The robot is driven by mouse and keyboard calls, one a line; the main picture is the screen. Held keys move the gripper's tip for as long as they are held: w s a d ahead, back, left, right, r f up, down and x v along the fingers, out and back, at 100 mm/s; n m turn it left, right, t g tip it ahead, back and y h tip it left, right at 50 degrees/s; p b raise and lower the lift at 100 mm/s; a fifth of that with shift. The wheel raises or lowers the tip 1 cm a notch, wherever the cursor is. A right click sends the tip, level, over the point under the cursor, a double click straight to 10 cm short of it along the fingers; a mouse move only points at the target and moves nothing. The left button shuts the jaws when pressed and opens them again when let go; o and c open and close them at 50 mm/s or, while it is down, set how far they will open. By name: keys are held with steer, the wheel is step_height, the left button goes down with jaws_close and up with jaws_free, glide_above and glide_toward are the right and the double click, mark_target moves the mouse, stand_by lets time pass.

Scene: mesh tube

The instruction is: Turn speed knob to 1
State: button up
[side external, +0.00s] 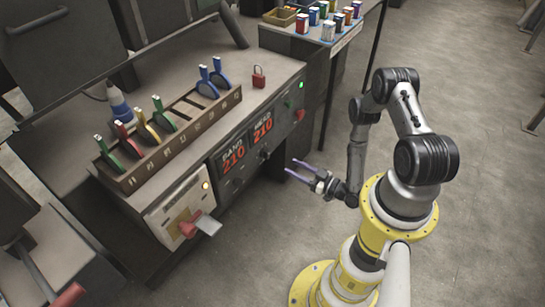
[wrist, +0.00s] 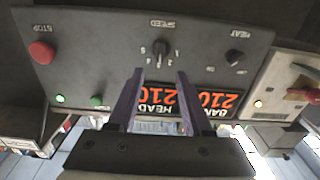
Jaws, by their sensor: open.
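The speed knob (wrist: 161,50) is a small black knob below the upside-down word SPEED on a dark panel (wrist: 95,45) in the wrist view. Small white marks surround it, but its pointer's setting is too small to read surely. My gripper (wrist: 160,73) has two purple fingers, spread apart and empty. In the wrist view the knob appears just beyond the fingertips, between their lines. In the side view my gripper (side external: 293,167) is in front of the machine's front panel, apart from it. The speed knob is small and dark there.
Red 210 displays (side external: 262,130) are beside the knobs. A red-handled switch (side external: 190,225) sticks out at the lower left. Floor around my base is clear.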

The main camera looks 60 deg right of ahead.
mark_target(269, 155)
steer(key=w, duration=0.9)
steer(key=shift+w, duration=0.4)
steer(key=shift+c, duration=0.2)
jaws_close()
